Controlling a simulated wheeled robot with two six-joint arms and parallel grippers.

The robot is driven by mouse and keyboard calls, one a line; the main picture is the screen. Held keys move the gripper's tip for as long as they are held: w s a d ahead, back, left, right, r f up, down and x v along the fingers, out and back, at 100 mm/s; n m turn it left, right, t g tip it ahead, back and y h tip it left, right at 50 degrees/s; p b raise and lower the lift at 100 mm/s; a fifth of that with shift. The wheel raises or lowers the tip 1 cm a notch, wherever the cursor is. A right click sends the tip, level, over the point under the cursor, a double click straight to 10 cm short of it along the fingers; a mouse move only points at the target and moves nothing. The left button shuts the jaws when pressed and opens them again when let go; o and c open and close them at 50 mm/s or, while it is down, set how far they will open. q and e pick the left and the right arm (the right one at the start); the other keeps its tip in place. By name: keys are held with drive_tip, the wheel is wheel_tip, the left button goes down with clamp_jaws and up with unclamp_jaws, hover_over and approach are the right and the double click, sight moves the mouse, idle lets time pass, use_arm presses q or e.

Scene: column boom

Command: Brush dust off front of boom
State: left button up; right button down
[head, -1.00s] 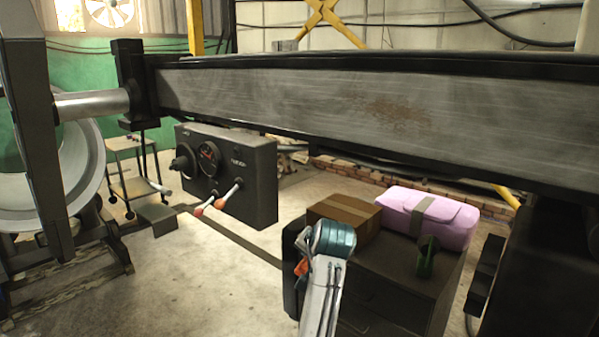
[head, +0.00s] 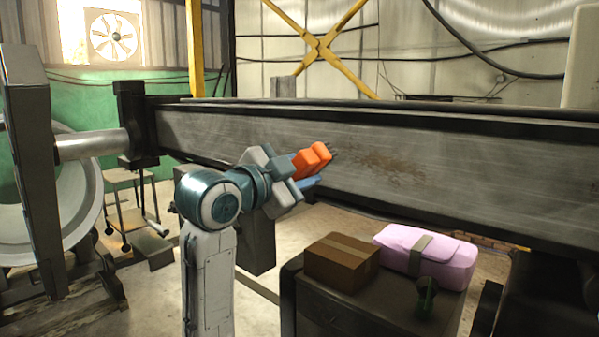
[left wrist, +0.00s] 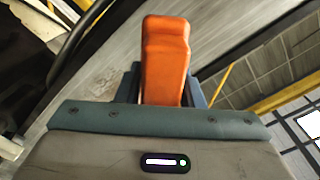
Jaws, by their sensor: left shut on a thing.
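The long grey boom (head: 470,165) runs across the head view, with a rusty-brown dust patch (head: 385,172) on its front face. My left gripper (head: 303,180) is shut on an orange-handled brush (head: 318,157) in front of the boom. The brush's dark tip points right, just left of the dust patch; I cannot tell whether it touches the face. In the left wrist view the orange handle (left wrist: 165,60) stands up between the fingers and hides the brush's far end. My right gripper is in neither view.
A dark cabinet (head: 325,312) below the boom carries a cardboard box (head: 342,262), a pink case (head: 427,252) and a small green object (head: 427,297). A dark control box (head: 254,245) is partly behind my left arm. A large reel (head: 75,195) stands at left.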

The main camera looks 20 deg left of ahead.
sight(336, 161)
use_arm(q)
drive_tip(key=x, duration=0.5)
drive_tip(key=shift+w, duration=0.2)
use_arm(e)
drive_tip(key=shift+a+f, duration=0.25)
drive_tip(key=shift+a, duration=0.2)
use_arm(q)
drive_tip(key=shift+w, duration=0.15)
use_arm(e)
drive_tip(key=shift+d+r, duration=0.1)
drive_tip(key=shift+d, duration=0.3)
use_arm(q)
drive_tip(key=shift+x, duration=0.75)
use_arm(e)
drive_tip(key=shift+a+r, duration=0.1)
use_arm(q)
drive_tip(key=shift+d+f, duration=0.1)
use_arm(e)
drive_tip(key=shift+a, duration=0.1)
